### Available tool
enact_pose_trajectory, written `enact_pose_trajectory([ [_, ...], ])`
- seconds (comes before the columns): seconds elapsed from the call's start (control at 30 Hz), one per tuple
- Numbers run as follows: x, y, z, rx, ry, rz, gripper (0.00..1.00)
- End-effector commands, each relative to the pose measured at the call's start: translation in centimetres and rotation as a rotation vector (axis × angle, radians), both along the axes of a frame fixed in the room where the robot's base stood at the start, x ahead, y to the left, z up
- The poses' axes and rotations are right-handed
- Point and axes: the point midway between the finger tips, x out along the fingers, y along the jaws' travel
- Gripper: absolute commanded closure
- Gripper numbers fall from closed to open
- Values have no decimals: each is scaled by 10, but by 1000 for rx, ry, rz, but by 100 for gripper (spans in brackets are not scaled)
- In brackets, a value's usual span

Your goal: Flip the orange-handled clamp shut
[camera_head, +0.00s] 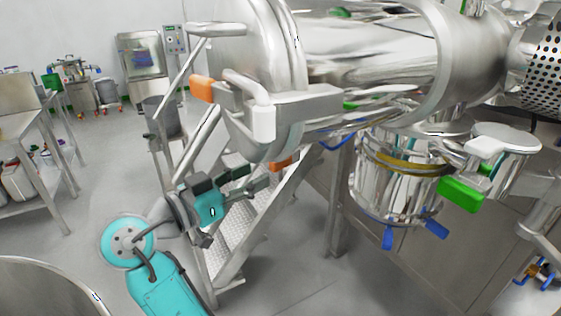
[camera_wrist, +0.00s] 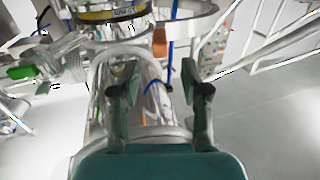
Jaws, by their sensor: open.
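Two orange handles show on the large round steel vessel in the head view. One orange handle (camera_head: 202,88) sticks out at the upper left, beside a pale lever. The other orange handle (camera_head: 281,163) is at the lower edge, partly hidden. An orange handle (camera_wrist: 159,42) also shows in the wrist view, beyond and between my fingers; I cannot tell for sure which one it is. My gripper (camera_head: 262,183) is open and empty, below and just left of the lower handle, apparently apart from it. Its two fingers (camera_wrist: 159,77) stand spread in the wrist view.
A metal stair with railings (camera_head: 250,220) stands behind my gripper. A steel pot with blue handles (camera_head: 393,195) hangs at right, near a green handle (camera_head: 461,194). A steel table (camera_head: 25,120) is at left. Open floor lies between the table and stair.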

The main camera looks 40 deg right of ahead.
Motion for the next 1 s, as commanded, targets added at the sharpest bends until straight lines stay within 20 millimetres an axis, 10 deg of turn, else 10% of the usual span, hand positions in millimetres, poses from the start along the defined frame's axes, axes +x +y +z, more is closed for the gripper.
enact_pose_trajectory([
  [0.4, 4, -69, -1, 0, 1, -1, 54],
  [0.9, 5, -83, 0, 0, 1, 2, 54],
  [1.0, 5, -83, 0, 0, 1, 2, 79],
])
